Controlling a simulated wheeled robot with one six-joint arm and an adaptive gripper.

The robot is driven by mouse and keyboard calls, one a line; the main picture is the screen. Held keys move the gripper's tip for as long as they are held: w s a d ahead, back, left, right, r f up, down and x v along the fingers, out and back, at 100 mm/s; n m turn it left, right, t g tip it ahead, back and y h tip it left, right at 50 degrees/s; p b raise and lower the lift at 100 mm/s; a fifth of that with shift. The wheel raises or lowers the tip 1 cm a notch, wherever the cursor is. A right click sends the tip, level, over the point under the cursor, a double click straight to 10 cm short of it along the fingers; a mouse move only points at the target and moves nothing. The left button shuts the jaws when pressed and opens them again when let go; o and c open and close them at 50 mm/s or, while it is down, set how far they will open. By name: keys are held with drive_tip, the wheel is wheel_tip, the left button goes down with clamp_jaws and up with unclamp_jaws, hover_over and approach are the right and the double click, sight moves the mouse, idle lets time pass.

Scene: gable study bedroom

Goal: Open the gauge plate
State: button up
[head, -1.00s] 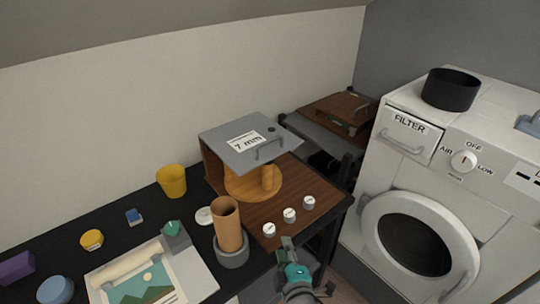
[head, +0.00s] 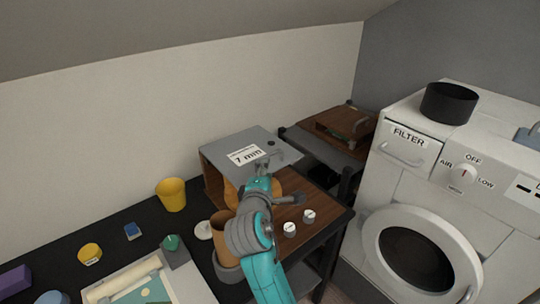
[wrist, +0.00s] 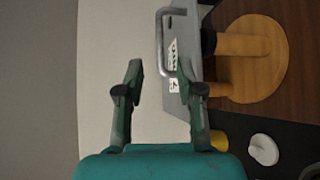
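My gripper (head: 272,165) is at the plate's front edge in the head view, hiding much of the handle there. In the wrist view my gripper (wrist: 160,78) is open and empty. The handle lies ahead, roughly between the fingertips; I see no clear contact.
Small white-topped knobs (head: 309,216) stand on the wooden base. A yellow cup (head: 172,194) is left, and a brown cylinder (head: 219,228) stands close beside my arm. A washing machine (head: 400,190) fills the right.

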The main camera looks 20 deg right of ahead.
sight(270, 155)
drive_tip(key=x, duration=1)
clamp_jaws()
